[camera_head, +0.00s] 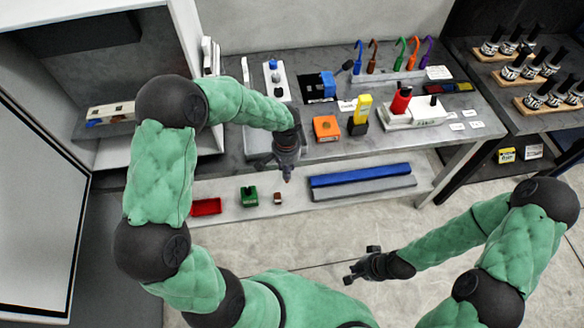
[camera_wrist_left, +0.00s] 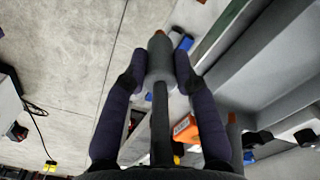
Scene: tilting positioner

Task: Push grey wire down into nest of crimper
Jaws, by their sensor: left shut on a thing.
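My left gripper (camera_head: 287,165) hangs at the front edge of the grey bench, pointing down. In the left wrist view its two fingers are shut on a grey cylinder (camera_wrist_left: 160,62) with a brownish tip. A blue and dark device (camera_head: 320,86), perhaps the crimper, stands on the bench behind and right of this gripper. A thin dark piece with a thick end (camera_head: 347,65) leans at its right; I cannot tell whether it is the grey wire. The nest is too small to make out. My right gripper (camera_head: 358,265) is open and empty above the floor.
Several coloured hooked wires (camera_head: 400,55) stand in a rack at the back. An orange block (camera_head: 326,128), a yellow tool (camera_head: 361,110) and a red-handled tool (camera_head: 400,102) stand along the bench. A lower shelf holds a blue bar (camera_head: 360,174) and a red tray (camera_head: 205,207).

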